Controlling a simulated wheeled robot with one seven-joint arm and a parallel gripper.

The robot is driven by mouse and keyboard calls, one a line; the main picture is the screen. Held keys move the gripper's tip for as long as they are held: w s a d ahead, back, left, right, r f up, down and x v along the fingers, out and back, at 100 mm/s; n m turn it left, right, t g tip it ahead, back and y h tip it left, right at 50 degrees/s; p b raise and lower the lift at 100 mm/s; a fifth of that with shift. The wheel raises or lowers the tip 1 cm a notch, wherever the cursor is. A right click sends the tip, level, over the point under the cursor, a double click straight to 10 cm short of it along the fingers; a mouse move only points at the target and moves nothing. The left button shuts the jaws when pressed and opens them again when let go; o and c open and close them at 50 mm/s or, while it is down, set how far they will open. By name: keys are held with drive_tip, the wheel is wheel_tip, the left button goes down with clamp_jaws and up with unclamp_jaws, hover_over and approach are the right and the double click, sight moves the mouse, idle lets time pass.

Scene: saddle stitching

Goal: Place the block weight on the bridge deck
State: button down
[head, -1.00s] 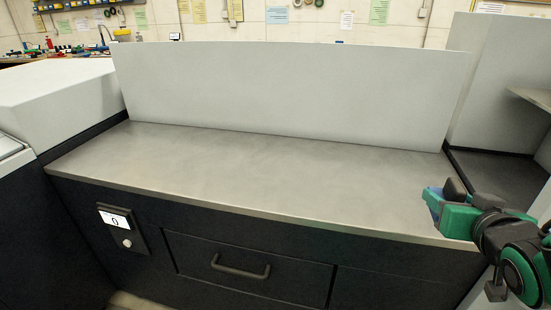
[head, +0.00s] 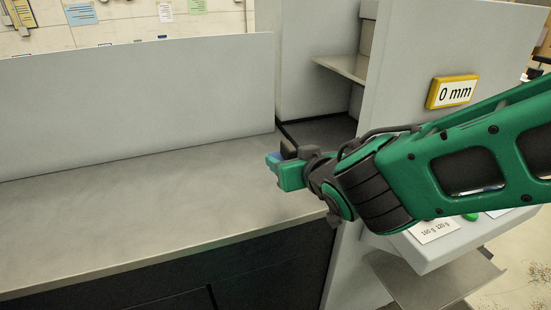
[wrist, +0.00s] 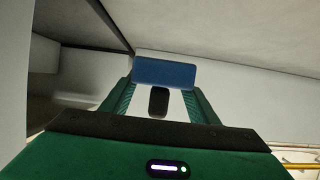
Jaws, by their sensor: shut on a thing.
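My gripper (head: 278,166) is shut on a blue block (wrist: 165,72), which shows between its two green fingers in the wrist view. In the head view only a small blue part of the block (head: 273,158) shows at the gripper's tip; the rest is hidden. The gripper hangs over the right end of a long, flat grey deck (head: 130,210), which looks to be the bridge deck. I cannot tell the exact height of the block above it.
A pale upright panel (head: 140,105) backs the deck, whose surface is bare. To the right are a dark recess (head: 325,132), a grey shelf (head: 343,67) and a tall pale housing with a yellow-framed "0 mm" display (head: 453,92). A lower panel with a green button (head: 470,217) sits under my arm.

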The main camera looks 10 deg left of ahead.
hover_over(250, 192)
wheel_tip(250, 192, down, 6)
drive_tip(key=shift+f, duration=2.1)
drive_tip(key=shift+f, duration=0.1)
drive_tip(key=c, duration=0.7)
unclamp_jaws()
drive_tip(key=shift+f, duration=0.1)
drive_tip(key=v, duration=1.1)
drive_tip(key=shift+s, duration=0.15)
drive_tip(key=shift+s+d+r, duration=0.25)
drive_tip(key=shift+s, duration=0.05)
